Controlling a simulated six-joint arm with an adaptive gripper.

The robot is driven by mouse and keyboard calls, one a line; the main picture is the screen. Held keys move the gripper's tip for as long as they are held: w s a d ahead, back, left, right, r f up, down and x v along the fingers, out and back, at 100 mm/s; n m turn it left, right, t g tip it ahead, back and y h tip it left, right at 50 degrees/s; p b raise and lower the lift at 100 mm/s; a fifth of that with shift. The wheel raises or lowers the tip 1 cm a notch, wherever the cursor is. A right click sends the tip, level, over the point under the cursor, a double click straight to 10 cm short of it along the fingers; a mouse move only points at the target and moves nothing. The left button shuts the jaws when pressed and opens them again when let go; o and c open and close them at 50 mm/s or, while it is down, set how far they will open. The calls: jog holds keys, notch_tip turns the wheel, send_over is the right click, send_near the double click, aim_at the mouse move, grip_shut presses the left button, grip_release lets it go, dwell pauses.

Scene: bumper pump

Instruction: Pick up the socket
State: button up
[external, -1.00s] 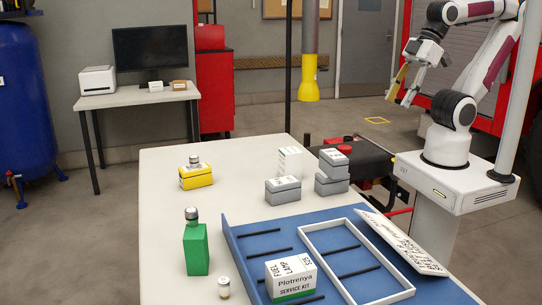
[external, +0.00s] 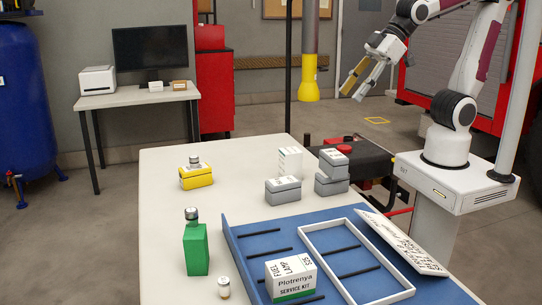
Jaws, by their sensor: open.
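My gripper (external: 352,95) is open and empty, raised high beyond the table's far right side and pointing down to the left. It is well apart from everything on the table. No thing is clearly readable as the socket. A small silver cylinder (external: 194,160) stands on a yellow box (external: 196,177) at the back left of the table. A small pale cylinder with a metallic top (external: 224,288) stands at the front, beside the blue tray. Either could be the socket; I cannot tell which.
A green bottle (external: 196,249) stands front left. The blue tray (external: 237,246) holds a service kit box (external: 291,279) and a white frame (external: 309,243). A tilted white label board (external: 402,241) is at right. Grey boxes (external: 283,191) stand at the back. The table's left middle is clear.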

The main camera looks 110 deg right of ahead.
jog(key=w+f+n+t, duration=0.1)
jog(key=w+f+t, duration=0.15)
jog(key=w, duration=1.05)
jog(key=w+f+t, duration=0.1)
jog(key=w+f, duration=0.3)
jog(key=w, duration=0.9)
jog(key=n+t+y, duration=0.2)
jog(key=y, duration=0.3)
send_near(193, 215)
notch_tip(193, 215, down, 2)
jog(key=w, duration=0.2)
jog(key=shift+d+f, duration=0.1)
jog(key=shift+d, duration=0.35)
jog(key=shift+x, duration=1.25)
jog(key=shift+x, duration=2.55)
